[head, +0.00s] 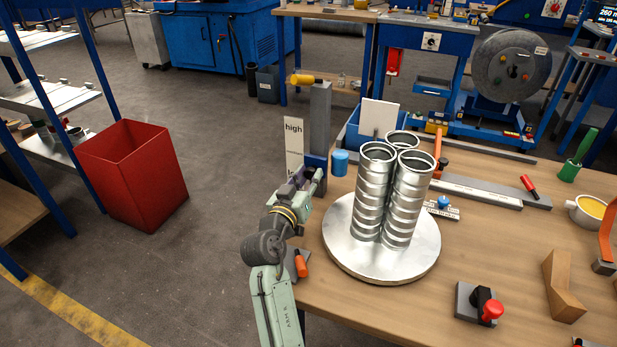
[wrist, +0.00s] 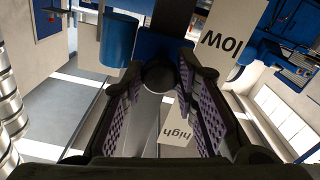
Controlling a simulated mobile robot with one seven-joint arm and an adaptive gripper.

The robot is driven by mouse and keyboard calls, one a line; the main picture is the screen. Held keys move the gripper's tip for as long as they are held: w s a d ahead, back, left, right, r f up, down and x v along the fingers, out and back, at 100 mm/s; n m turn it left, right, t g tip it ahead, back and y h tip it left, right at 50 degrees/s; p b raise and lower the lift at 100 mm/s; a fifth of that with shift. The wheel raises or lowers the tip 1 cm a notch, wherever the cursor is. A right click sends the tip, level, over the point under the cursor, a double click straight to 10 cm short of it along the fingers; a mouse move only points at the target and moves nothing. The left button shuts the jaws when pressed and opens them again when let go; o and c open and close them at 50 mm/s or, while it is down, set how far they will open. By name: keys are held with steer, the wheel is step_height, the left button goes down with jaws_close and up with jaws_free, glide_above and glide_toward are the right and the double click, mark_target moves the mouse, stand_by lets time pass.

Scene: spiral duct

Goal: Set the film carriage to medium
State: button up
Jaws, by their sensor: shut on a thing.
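The film carriage (head: 317,163) is a blue block on a grey upright column (head: 320,115) beside the silver turntable (head: 420,262). A blue film roll (head: 340,162) sits at its right and shows in the wrist view (wrist: 118,42). My gripper (head: 308,178) is at the carriage's near side; in the wrist view (wrist: 158,95) its fingers are around a dark round knob (wrist: 158,77). A white "high" label (head: 293,128) is above the gripper. A "low" label (wrist: 222,38) shows in the wrist view.
Several upright spiral ducts (head: 373,195) stand on the turntable, close right of my gripper. A red switch (head: 490,308) sits at the front right. Floor left of the table is open up to a red bin (head: 135,175).

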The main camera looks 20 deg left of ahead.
jaws_close()
steer(key=shift+r, duration=0.1)
step_height(320, 180, up, 3)
steer(key=shift+r+p, duration=0.15)
steer(key=shift+p, duration=0.55)
steer(key=o, duration=0.6)
jaws_free()
steer(key=shift+s, duration=0.1)
steer(key=s, duration=1.1)
steer(key=shift+s+a, duration=0.2)
steer(key=shift+s, duration=0.2)
